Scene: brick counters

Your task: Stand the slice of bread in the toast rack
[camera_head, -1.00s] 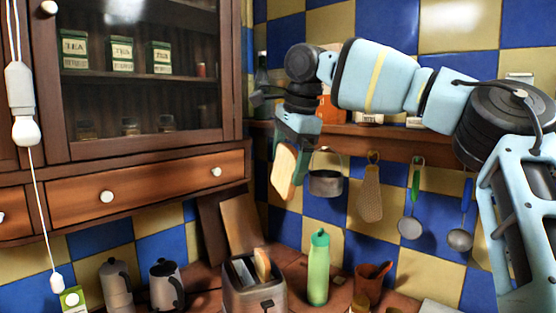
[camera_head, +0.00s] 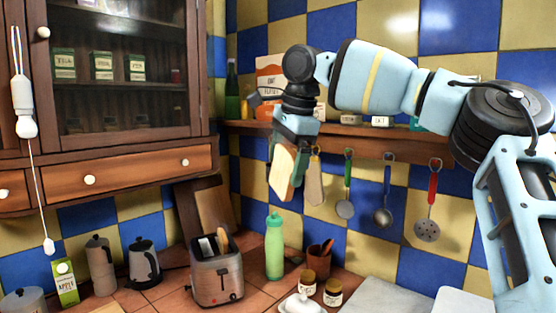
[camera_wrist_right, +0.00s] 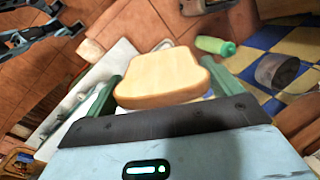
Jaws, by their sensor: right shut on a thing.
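My right gripper (camera_head: 286,150) is shut on a slice of bread (camera_head: 283,173), holding it in the air above the counter, in front of the tiled wall. In the right wrist view the pale slice (camera_wrist_right: 160,78) sits between the two green fingers, its broad face showing and its darker crust along the near edge. I cannot make out a toast rack with certainty in either view. My left gripper does not show in the head view.
A toaster (camera_head: 218,281) with something pale in its slots stands on the counter below. A green bottle (camera_head: 274,250), small jars (camera_head: 333,292) and a utensil pot (camera_head: 318,257) stand to its right. Utensils hang under the shelf (camera_head: 385,145). The cabinet (camera_head: 140,25) fills the upper left.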

